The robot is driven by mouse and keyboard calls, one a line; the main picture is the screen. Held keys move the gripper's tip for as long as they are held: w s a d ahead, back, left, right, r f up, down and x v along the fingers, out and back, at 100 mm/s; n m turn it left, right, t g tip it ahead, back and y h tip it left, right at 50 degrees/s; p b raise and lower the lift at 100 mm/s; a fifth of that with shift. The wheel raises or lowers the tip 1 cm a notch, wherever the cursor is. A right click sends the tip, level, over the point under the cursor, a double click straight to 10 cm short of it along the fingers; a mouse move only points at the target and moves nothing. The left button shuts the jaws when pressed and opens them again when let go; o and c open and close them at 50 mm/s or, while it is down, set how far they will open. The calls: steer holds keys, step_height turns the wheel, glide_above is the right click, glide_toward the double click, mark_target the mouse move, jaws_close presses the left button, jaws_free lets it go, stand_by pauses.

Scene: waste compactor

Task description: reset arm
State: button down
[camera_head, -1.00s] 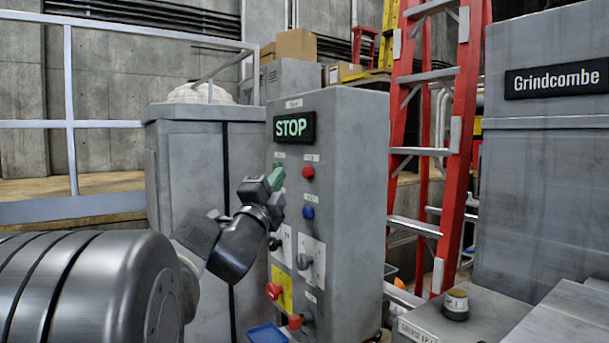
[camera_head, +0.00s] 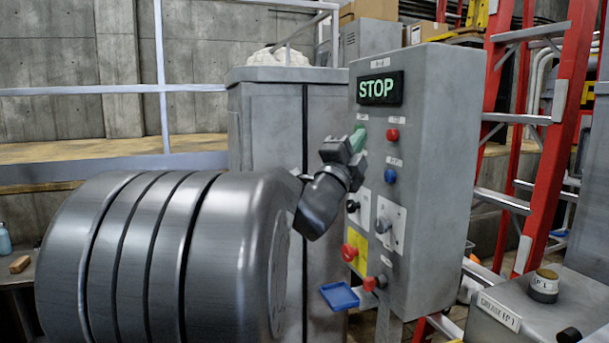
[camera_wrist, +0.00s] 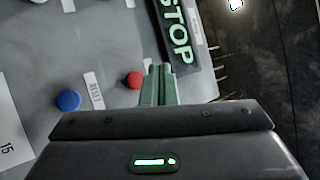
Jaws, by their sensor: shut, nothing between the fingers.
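My gripper (camera_head: 358,138) is in front of the upper part of a grey control panel (camera_head: 432,170). Its green-tipped fingers are shut with nothing between them. In the wrist view the fingers (camera_wrist: 159,75) point at the panel face, between the red button (camera_wrist: 134,80) and the lit STOP sign (camera_wrist: 178,30). I cannot tell whether they touch the panel. A blue button (camera_wrist: 68,100) is left of the red one in that view. My arm reaches in from the left in the head view.
The panel also carries a black knob (camera_head: 352,206), a red knob on a yellow plate (camera_head: 349,252) and a blue tray (camera_head: 339,296) low in front. A red ladder (camera_head: 553,130) stands right. A grey cabinet (camera_head: 268,115) stands behind, with a railing (camera_head: 80,91) at left.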

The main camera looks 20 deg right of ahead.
steer(key=a+p, duration=0.3)
steer(key=a, duration=0.1)
steer(key=shift+s+a, duration=0.15)
steer(key=shift+a, duration=0.2)
stand_by(0.4)
steer(key=shift+d, duration=0.2)
steer(key=d, duration=0.2)
steer(key=d+b, duration=0.1)
steer(key=d, duration=0.1)
steer(key=d+b, duration=0.1)
steer(key=shift+w+d+f, duration=0.25)
steer(key=shift+d+f, duration=0.05)
steer(key=shift+d, duration=0.1)
steer(key=shift+b, duration=0.45)
